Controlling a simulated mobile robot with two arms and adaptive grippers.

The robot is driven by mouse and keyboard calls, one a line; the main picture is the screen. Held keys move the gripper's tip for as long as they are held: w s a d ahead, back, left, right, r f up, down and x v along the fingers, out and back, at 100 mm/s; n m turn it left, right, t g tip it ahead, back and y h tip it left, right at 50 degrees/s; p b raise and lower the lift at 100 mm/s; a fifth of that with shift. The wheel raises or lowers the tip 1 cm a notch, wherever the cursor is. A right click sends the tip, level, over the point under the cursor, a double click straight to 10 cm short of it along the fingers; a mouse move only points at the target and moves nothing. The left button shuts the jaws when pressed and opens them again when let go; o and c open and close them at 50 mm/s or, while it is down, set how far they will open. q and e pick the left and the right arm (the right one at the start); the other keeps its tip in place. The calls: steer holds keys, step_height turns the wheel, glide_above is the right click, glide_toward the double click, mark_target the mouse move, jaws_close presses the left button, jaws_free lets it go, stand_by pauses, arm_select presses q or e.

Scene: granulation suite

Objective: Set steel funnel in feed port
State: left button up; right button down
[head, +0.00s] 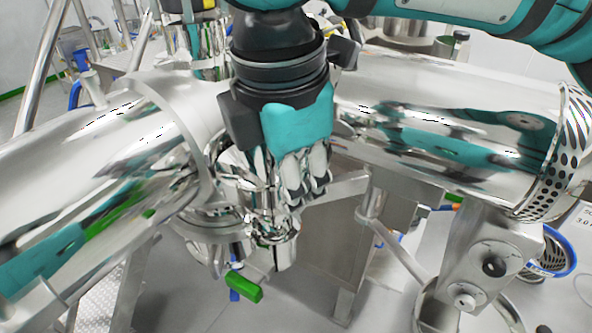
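My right gripper (296,192) comes down from the top centre on a teal and black arm, its fingers pointing down. Its fingers are close together beside shiny steel, and reflections hide whether they grip anything. Just below the fingertips is a small round steel piece (276,232), which looks like the steel funnel; I cannot tell whether the fingers touch it. It overlaps a steel collar and cup-shaped fitting (212,228), which may be the feed port. I cannot tell whether the funnel piece sits in it or stands in front. My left gripper is out of view.
Large polished steel cylinders lie left (90,190) and right (440,125) of the gripper, leaving a narrow gap. A green-handled valve (243,288) hangs below. A perforated steel guard (570,150) and a blue-rimmed basket (550,258) are at the right.

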steer(key=shift+f, duration=0.75)
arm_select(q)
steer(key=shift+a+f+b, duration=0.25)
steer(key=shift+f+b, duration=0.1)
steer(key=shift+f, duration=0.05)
arm_select(e)
steer(key=shift+a+f, duration=0.1)
steer(key=shift+f, duration=1.25)
steer(key=shift+s, duration=0.15)
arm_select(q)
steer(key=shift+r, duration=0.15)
arm_select(e)
steer(key=shift+r, duration=0.1)
arm_select(q)
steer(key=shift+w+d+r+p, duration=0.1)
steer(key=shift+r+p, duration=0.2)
steer(key=shift+p, duration=0.1)
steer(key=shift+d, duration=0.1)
arm_select(e)
steer(key=c, duration=1.4)
jaws_free()
